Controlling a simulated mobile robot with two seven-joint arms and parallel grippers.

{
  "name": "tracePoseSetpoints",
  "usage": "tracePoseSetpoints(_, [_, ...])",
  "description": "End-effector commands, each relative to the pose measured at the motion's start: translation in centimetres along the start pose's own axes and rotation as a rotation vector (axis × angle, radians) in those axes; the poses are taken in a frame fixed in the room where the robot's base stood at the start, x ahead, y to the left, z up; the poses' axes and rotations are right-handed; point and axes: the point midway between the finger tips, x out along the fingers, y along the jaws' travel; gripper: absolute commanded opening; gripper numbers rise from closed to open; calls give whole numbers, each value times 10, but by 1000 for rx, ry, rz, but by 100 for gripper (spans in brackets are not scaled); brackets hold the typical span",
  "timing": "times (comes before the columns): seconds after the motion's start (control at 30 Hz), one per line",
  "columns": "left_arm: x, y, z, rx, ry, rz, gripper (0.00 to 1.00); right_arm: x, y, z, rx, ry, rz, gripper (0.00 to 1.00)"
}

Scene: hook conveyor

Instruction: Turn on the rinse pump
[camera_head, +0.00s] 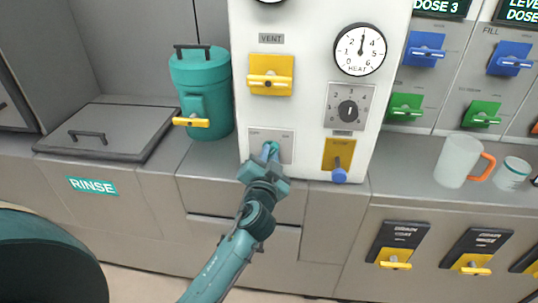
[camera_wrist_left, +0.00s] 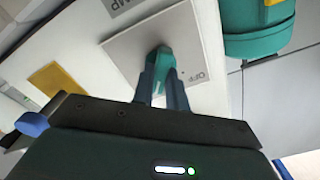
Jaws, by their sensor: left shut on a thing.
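A teal switch lever (camera_wrist_left: 163,62) stands out from a grey switch plate (camera_head: 286,146) low on the white panel. In the left wrist view the plate (camera_wrist_left: 122,48) bears the word OFF, and a label ending in "MP" is partly cut off beside it. My left gripper (camera_head: 269,158) is at this plate. In the left wrist view its fingers (camera_wrist_left: 164,80) are shut on the teal lever, one on each side. The fingers hide part of the lever. My right gripper is not in view.
Right of the switch is a yellow plate with a blue-tipped lever (camera_head: 340,175); above it are a dial knob (camera_head: 348,111) and HEAT gauge (camera_head: 360,50). A yellow VENT handle (camera_head: 270,79) is higher up. A teal canister (camera_head: 204,75) stands left, near the RINSE basin lid (camera_head: 108,130).

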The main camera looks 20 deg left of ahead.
Motion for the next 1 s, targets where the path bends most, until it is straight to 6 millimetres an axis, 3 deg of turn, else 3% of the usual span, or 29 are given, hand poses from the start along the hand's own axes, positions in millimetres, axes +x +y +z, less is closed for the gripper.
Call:
tracePoseSetpoints(0.3, [0,0,-1,127,2,-1,0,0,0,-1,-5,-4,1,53])
tracePoseSetpoints(0.8, [0,0,-1,154,3,-2,0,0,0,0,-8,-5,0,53])
tracePoseSetpoints(0.83, [0,0,-1,154,3,-2,16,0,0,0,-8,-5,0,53])
tracePoseSetpoints(1.0, [0,0,-1,152,2,-2,30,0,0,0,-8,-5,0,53])
